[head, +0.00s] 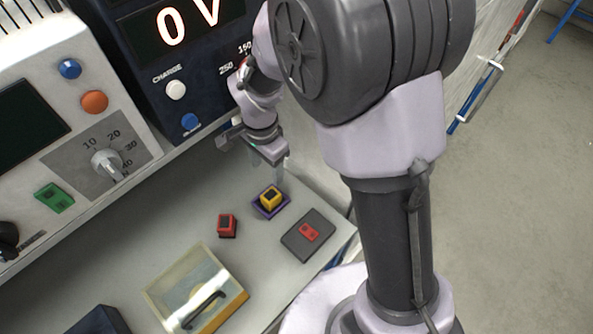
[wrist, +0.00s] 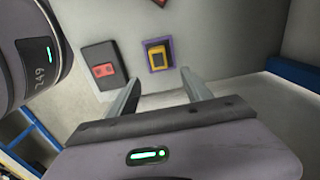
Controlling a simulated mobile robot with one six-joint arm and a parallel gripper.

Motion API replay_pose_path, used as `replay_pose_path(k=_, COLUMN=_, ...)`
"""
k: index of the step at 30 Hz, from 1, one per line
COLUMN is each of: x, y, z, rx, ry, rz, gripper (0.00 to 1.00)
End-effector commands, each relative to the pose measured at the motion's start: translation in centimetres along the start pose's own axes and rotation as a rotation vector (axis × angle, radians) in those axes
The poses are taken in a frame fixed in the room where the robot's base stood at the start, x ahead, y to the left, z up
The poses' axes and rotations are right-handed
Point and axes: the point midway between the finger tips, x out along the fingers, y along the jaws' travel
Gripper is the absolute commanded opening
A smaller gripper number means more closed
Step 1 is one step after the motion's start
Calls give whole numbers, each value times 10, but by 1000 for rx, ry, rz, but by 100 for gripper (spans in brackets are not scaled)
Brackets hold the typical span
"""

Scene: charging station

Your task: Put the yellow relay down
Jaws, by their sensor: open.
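The yellow relay (head: 270,197) with a dark top sits on a small purple square (head: 261,209) on the bench, and both also show in the wrist view, the relay (wrist: 157,55) inside the purple outline (wrist: 149,68). My gripper (head: 282,170) is open and empty, with its fingers just behind and above the relay in the head view. In the wrist view the two fingers (wrist: 160,90) are spread wide, with the relay beyond their tips and apart from them.
A red relay (head: 227,224) stands left of the purple square. A dark plate with a red piece (head: 308,232) lies to the right. A clear-lidded box (head: 196,290) is nearer. Instrument panels with knobs (head: 107,163) and a "0 V" display (head: 188,22) stand behind.

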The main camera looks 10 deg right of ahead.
Motion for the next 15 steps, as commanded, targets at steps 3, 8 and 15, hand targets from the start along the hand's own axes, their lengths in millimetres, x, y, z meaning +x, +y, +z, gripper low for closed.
replay_pose_path(k=3, x=-70, y=26, z=-9, rx=-88, ry=22, rz=-108, gripper=58)
replay_pose_path(k=8, x=-162, y=101, z=-1, rx=-295, ry=111, rz=-287, gripper=58)
replay_pose_path(k=15, x=-200, y=175, z=30, rx=-532, ry=275, rz=-431, gripper=58)
